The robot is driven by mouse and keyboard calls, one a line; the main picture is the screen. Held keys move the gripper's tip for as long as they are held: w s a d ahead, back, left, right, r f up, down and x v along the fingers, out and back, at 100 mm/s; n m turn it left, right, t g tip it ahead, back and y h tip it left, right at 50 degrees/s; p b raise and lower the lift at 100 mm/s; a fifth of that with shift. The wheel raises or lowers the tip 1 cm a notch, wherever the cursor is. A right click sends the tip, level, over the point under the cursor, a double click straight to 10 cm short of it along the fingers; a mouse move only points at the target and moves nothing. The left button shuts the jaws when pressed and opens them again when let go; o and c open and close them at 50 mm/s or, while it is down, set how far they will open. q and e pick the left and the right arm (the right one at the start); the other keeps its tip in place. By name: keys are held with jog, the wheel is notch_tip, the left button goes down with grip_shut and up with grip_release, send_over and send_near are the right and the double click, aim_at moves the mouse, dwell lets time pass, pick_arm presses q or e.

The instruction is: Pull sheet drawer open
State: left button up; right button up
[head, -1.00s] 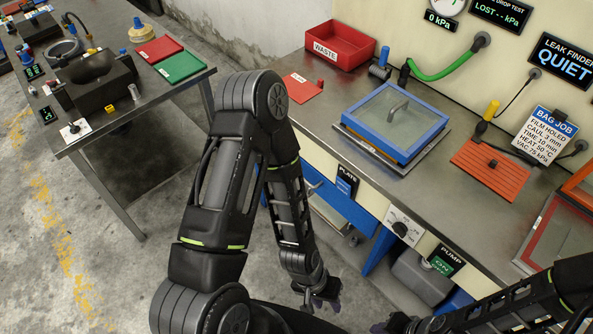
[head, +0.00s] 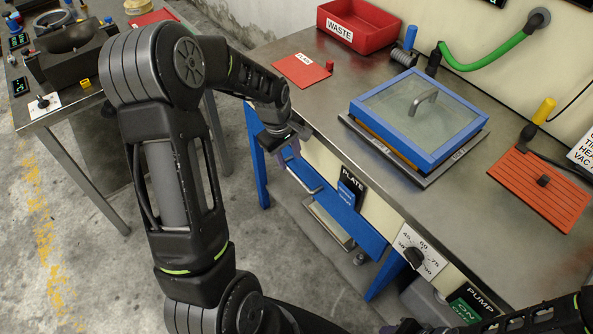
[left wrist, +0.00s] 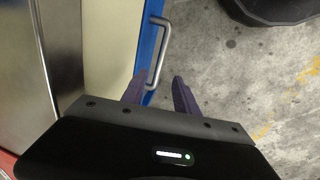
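The sheet drawer's blue front (head: 345,213) is under the left part of the steel bench, and it looks shut. Its grey bar handle (head: 303,178) shows beside my left gripper. In the left wrist view the handle (left wrist: 159,55) stands out from the blue front (left wrist: 147,45). My left gripper (head: 291,143) is at the bench's front edge. In the left wrist view its two purple fingers (left wrist: 158,90) are apart, with the near end of the handle at the gap between their tips. Contact cannot be told. My right gripper is only partly in the head view at the bottom edge (head: 402,328), its fingers unclear.
A blue-framed glass-lidded press (head: 420,118), a red waste bin (head: 358,25) and a red ribbed mat (head: 540,190) are on the bench. A dial (head: 415,253) sits on the bench front. A second table (head: 60,115) stands left. The floor between is clear.

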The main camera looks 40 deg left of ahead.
aim_at(295, 174)
pick_arm(q)
jog(key=shift+w+d+f, duration=0.1)
jog(key=shift+w+f, duration=0.15)
jog(key=shift+f, duration=1.05)
jog(key=shift+w+d+f, duration=0.1)
jog(key=shift+w+f, duration=0.2)
jog(key=shift+f, duration=1.05)
jog(key=shift+w+d+f, duration=0.1)
jog(key=shift+w+f, duration=0.15)
jog(key=shift+f, duration=1.05)
jog(key=shift+c, duration=0.2)
grip_shut()
